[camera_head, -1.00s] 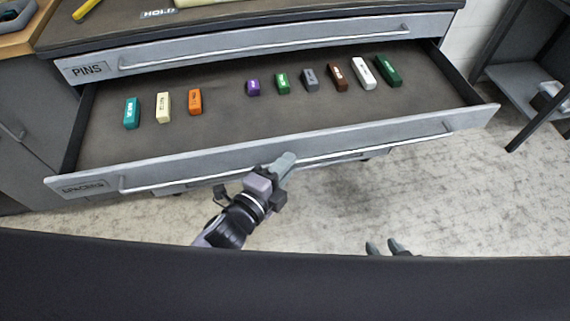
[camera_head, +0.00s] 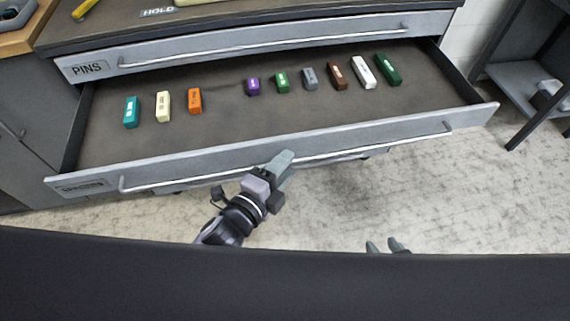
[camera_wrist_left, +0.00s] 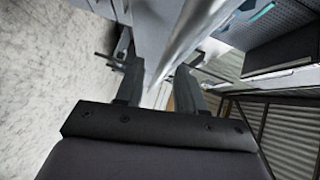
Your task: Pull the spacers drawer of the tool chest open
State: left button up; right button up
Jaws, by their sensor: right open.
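The spacers drawer (camera_head: 330,145) of the tool chest is pulled far out, and its grey inside shows with several coloured blocks in it. The label (camera_head: 82,187) at its left front is hard to read. A long bar handle (camera_head: 210,177) runs along its front. My left gripper (camera_head: 287,158) is at the middle of this front, by the handle. In the left wrist view its two fingers (camera_wrist_left: 157,75) stand apart with a pale edge seen between them; I cannot tell whether they touch the handle. My right gripper (camera_head: 388,246) is open and empty, low over the floor.
The drawer labelled PINS (camera_head: 260,50) above is shut. A dark shelf stand (camera_head: 525,75) is at the right. A yellow tool (camera_head: 85,10) lies on the chest top. Pale floor (camera_head: 450,200) is free in front of the drawer.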

pick_arm(q)
jog(key=f+v, duration=0.1)
jog(key=v, duration=0.5)
jog(key=shift+s+r, duration=0.25)
jog(key=shift+r, duration=0.25)
jog(key=shift+a, duration=0.1)
jog(key=s+a+f+n+g+y+p, duration=0.1)
jog(key=s+a+n+y+p, duration=0.2)
jog(key=a+n, duration=0.4)
jog(key=s+a+f+n+g+y+p, duration=0.2)
jog(key=a+n, duration=0.5)
jog(key=n, duration=0.6)
jog(key=s+y+p, duration=0.1)
jog(key=s+p, duration=0.1)
jog(key=s, duration=0.1)
jog(key=shift+s+a+f+g+p, duration=0.2)
jog(key=shift+s+a+g+p, duration=0.05)
jog(key=shift+a+g+p, duration=0.1)
